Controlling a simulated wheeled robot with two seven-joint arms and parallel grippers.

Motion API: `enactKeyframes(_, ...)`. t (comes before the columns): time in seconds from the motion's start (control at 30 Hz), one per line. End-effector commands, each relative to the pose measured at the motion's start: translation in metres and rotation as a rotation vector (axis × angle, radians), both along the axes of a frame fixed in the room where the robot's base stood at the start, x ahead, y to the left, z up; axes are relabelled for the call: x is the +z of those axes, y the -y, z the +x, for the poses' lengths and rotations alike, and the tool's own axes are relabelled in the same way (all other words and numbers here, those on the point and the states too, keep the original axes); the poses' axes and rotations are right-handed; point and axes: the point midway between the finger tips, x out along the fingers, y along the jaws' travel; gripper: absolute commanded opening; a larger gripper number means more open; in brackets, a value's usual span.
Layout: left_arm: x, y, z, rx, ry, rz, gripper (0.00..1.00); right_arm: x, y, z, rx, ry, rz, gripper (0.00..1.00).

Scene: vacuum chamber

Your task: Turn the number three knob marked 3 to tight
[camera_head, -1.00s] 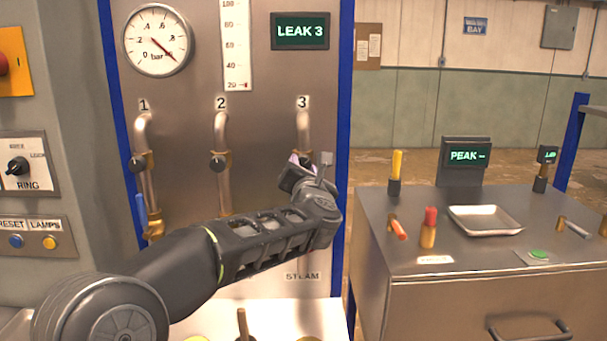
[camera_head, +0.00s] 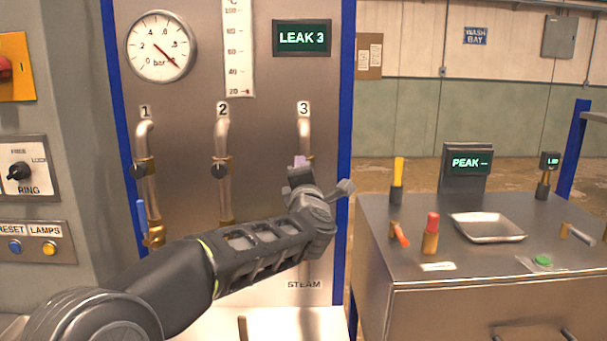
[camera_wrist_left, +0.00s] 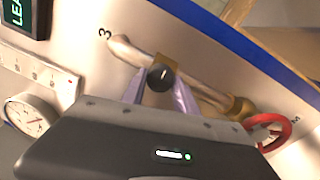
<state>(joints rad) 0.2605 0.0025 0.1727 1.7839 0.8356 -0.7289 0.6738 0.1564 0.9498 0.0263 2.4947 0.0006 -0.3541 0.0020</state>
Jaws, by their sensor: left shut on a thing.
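The number three knob (camera_wrist_left: 160,77) is a round black knob with a white mark, on a brass valve of the pipe (camera_head: 304,135) labelled 3 (camera_head: 303,109). In the head view my gripper hides the knob. My left gripper (camera_head: 299,163) reaches the valve from below. In the left wrist view its two pale fingers (camera_wrist_left: 159,88) stand on either side of the knob, shut on it. The display (camera_head: 302,38) reads LEAK 3. My right gripper is in neither view.
Knobs 1 (camera_head: 137,171) and 2 (camera_head: 219,171) sit on pipes to the left. A red ring handle (camera_wrist_left: 270,131) is near pipe 3 in the wrist view. A metal cabinet (camera_head: 440,300) with a tray (camera_head: 487,227) and small tools stands right of the panel.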

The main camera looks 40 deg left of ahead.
Motion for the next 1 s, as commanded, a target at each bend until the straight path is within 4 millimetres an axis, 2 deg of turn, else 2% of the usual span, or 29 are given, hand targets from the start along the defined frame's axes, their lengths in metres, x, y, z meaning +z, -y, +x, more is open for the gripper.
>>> enactKeyframes(0.5,-0.0004,0.0005,0.0002,-0.001,-0.020,0.025,0.00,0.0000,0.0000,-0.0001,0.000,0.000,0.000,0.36)
enactKeyframes(0.53,-0.0004,0.0005,0.0002,-0.001,-0.020,0.025,0.37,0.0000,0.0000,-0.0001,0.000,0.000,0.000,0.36)
enactKeyframes(0.77,-0.0002,0.0003,0.0002,-0.001,-0.018,0.024,0.56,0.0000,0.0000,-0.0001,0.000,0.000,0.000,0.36)
enactKeyframes(1.0,-0.0001,0.0002,-0.0001,-0.001,-0.018,0.023,0.57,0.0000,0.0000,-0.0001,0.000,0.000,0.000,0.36)
